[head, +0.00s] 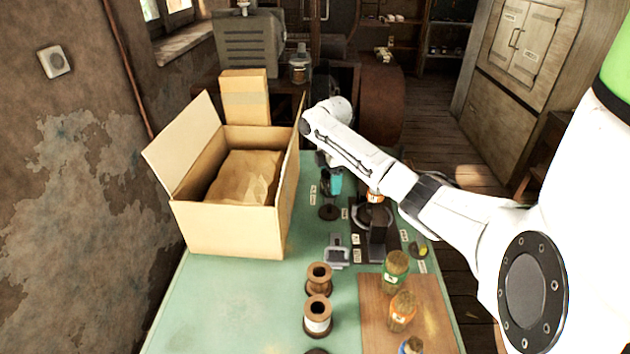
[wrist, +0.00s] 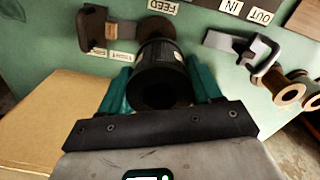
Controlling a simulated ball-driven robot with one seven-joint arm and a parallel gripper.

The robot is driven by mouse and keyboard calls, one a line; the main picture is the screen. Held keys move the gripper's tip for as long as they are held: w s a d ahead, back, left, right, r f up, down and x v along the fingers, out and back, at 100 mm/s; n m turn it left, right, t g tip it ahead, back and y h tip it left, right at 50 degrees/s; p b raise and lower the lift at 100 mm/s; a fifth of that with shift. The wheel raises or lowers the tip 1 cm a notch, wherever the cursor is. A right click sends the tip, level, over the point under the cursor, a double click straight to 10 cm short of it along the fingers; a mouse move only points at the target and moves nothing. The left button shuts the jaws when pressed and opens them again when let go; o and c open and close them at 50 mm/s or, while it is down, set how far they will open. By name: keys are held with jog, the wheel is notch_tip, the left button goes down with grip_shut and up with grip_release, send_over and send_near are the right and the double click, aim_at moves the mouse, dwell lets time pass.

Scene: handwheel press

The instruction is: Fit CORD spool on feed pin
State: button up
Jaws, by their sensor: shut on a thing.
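My gripper (wrist: 160,92) has teal fingers shut on a black spool (wrist: 156,62), whose open bore faces the wrist camera. In the head view my gripper (head: 331,183) hangs at the far part of the green table, and the spool is mostly hidden there. A round dark brown disc (head: 330,212), apparently the feed base, lies just below the fingers. In the wrist view this disc (wrist: 157,27) shows beyond the spool, beside the FEED label (wrist: 163,7). The pin itself is hidden, and I cannot tell whether the spool is around it. No CORD marking is readable.
An open cardboard box (head: 237,232) stands close on the left. A dark press with a wheel (head: 377,242) stands right of the disc. A grey clamp (head: 337,252), wooden spools (head: 318,279) and jars (head: 396,270) on a board are nearer. The table's front left is clear.

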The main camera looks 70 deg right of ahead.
aim_at(329, 205)
jog(key=shift+w+d+f, duration=0.1)
jog(key=shift+d+f, duration=0.05)
jog(key=shift+d, duration=0.2)
notch_tip(329, 205, down, 5)
jog(key=b, duration=0.4)
jog(key=shift+b, duration=0.35)
jog(key=shift+f+b, duration=0.75)
jog(key=shift+f, duration=0.85)
jog(key=o, duration=1.2)
notch_tip(329, 205, up, 11)
jog(key=b, duration=0.1)
